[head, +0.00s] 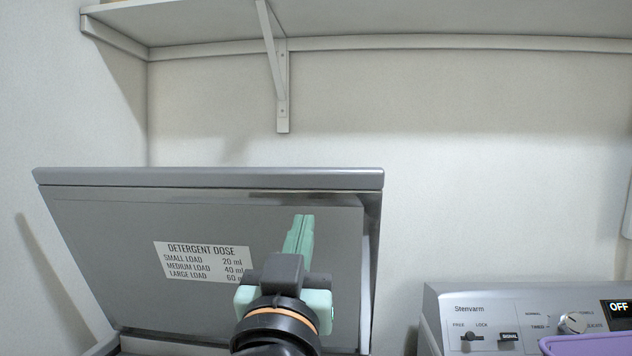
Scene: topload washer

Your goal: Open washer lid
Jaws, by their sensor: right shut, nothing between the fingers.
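The washer lid (100,235) stands raised and steeply tilted at the left, its grey underside facing me. A white detergent dose label (200,260) is on that underside. My right gripper (300,222) is shut and empty, its green fingers pointing up in front of the lid's underside, right of the label. I cannot tell whether the fingertips touch the lid. The washer's opening is hidden below the picture. My left gripper is not in view.
A control panel (480,311) with knobs and an OFF display stands at the lower right. A purple object (590,345) shows at the bottom right edge. A shelf (400,25) with a bracket (282,90) runs along the wall above. The space between lid and shelf is free.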

